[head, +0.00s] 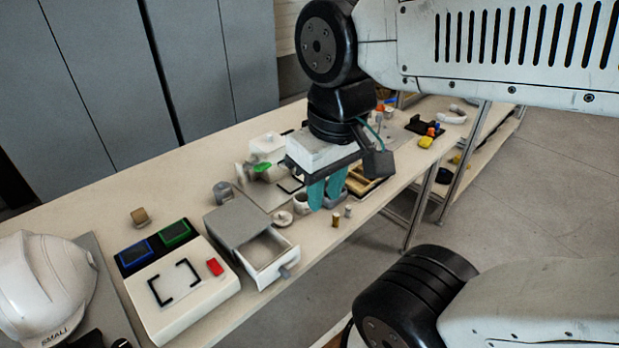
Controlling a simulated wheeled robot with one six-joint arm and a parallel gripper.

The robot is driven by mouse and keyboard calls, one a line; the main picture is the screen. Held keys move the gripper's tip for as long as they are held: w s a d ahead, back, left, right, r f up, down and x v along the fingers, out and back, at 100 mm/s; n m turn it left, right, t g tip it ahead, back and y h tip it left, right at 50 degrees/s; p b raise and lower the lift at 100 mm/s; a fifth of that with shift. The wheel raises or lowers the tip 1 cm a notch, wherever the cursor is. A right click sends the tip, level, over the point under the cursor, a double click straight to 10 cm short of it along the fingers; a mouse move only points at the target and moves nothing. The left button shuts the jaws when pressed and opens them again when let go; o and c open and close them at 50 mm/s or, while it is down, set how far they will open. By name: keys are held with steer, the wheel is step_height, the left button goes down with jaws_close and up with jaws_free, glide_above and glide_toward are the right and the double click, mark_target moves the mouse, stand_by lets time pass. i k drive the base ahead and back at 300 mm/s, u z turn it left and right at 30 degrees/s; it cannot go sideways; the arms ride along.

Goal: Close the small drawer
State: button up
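The small drawer (288,243) is white and stands open from a small cabinet with a grey top (236,220) on the bench. It sticks out toward the bench's front edge, and its inside looks empty. A grey knob (286,271) is on its front face.
A white box with a red button (214,266) stands left of the cabinet. A white helmet (42,285) is at the far left. Floor shows in front of the drawer.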

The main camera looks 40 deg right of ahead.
mark_target(266, 257)
steer(key=u, duration=0.35)
steer(key=k, duration=0.9)
steer(key=z, duration=0.75)
